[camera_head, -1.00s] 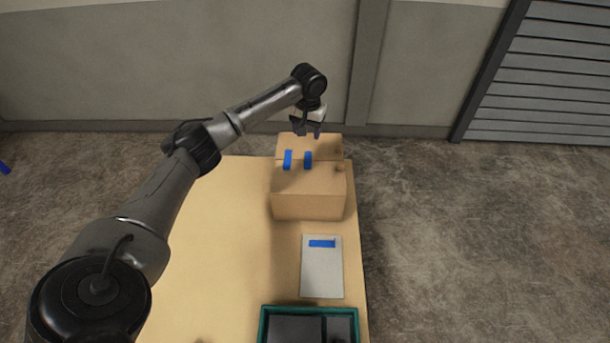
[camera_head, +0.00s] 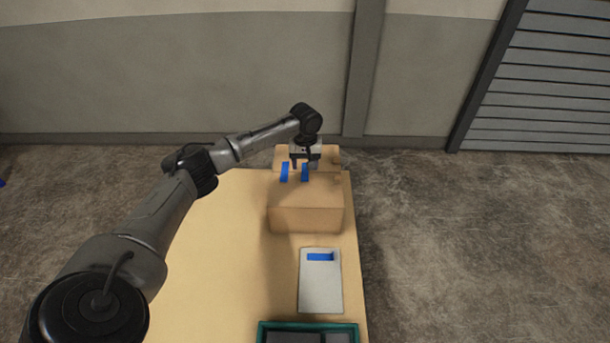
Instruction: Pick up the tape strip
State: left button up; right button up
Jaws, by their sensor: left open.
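Two short blue tape strips lie across the top of the cardboard box (camera_head: 306,219): a left strip (camera_head: 284,173) and a right strip (camera_head: 305,174). A third blue tape strip (camera_head: 320,257) lies on a light grey board (camera_head: 320,288) in front of the box. My left gripper (camera_head: 304,165) is open, pointing down at the box top, close to the upper end of the right strip. Whether it touches the strip I cannot tell. My right gripper is not in view.
The box stands on a wooden table (camera_head: 225,255) near its right edge. A green-rimmed tray (camera_head: 308,326) with dark compartments sits at the near end. The table left of the box is clear, apart from my arm over it. A wall stands behind.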

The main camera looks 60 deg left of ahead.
aim_at(305, 176)
pick_arm(q)
jog(key=shift+s+d+f+b, duration=0.1)
jog(key=shift+f+b, duration=0.05)
jog(key=shift+f, duration=1.2)
jog(key=shift+s+f+b, duration=0.1)
jog(key=shift+f+b, duration=0.05)
jog(key=shift+f, duration=1.2)
jog(key=c, duration=1)
